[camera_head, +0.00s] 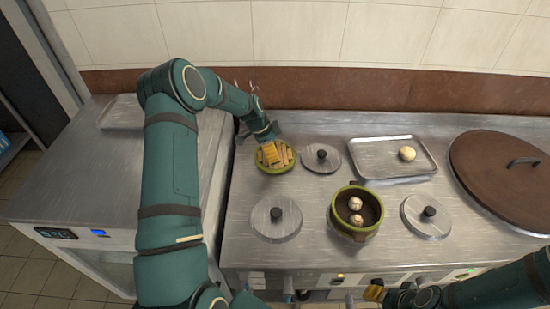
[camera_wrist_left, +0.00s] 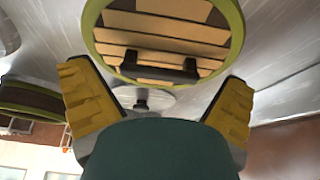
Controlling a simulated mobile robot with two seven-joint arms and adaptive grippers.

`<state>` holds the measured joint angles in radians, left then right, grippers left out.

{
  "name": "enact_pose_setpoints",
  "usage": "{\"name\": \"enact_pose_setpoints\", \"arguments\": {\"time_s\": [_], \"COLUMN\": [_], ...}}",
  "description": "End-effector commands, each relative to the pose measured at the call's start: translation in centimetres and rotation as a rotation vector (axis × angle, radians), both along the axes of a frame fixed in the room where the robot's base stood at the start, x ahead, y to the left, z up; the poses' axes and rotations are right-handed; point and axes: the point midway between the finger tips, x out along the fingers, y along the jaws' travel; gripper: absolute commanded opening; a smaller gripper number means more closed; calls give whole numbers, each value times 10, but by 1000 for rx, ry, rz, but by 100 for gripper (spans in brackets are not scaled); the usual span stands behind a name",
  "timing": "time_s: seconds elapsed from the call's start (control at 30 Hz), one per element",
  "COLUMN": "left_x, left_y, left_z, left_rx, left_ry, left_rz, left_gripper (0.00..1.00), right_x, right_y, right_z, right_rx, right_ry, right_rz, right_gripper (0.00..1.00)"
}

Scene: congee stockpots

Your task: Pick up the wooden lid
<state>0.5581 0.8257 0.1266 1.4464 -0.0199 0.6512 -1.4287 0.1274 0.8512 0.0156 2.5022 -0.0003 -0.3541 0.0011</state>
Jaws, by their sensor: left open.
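The wooden lid (camera_head: 283,163) is round, with pale slats inside a green rim, and lies at the back left of the steel counter. In the left wrist view the slatted lid (camera_wrist_left: 165,28) fills the top middle, with a dark bar handle (camera_wrist_left: 150,63) across it. My left gripper (camera_head: 269,153) is over the lid and hides part of it. Its yellow fingers (camera_wrist_left: 157,75) are spread wide, one on each side of the handle, with nothing held between them. My right gripper (camera_head: 376,293) is at the bottom edge, far from the lid; its jaw opening is unclear.
A tray (camera_head: 391,171) holds one bun (camera_head: 407,153). A big brown lid (camera_head: 505,173) is far right. A wall (camera_head: 300,90) closes the back.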

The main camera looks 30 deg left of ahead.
Motion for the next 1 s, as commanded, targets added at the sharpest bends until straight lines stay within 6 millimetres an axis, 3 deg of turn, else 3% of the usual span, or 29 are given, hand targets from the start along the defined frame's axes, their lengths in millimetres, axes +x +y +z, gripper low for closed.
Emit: {"name": "enact_pose_setpoints", "arguments": {"time_s": [0.27,0.3,0.47,0.87,1.0], "left_x": [2,2,2,2,2], "left_y": [-2,-2,-2,-2,-2], "left_z": [-9,-9,-9,-8,5], "left_rx": [0,0,0,1,2], "left_ry": [0,0,0,1,-3], "left_rz": [1,1,1,0,0], "left_gripper": [100,96,40,38,38], "right_x": [1,1,0,0,0], "right_y": [0,0,0,0,0], "right_z": [-2,-2,-2,-1,1], "right_rx": [0,0,0,0,0], "right_ry": [-1,-1,-1,-1,0], "right_rz": [0,0,0,0,0], "right_gripper": [47,47,47,47,47]}}
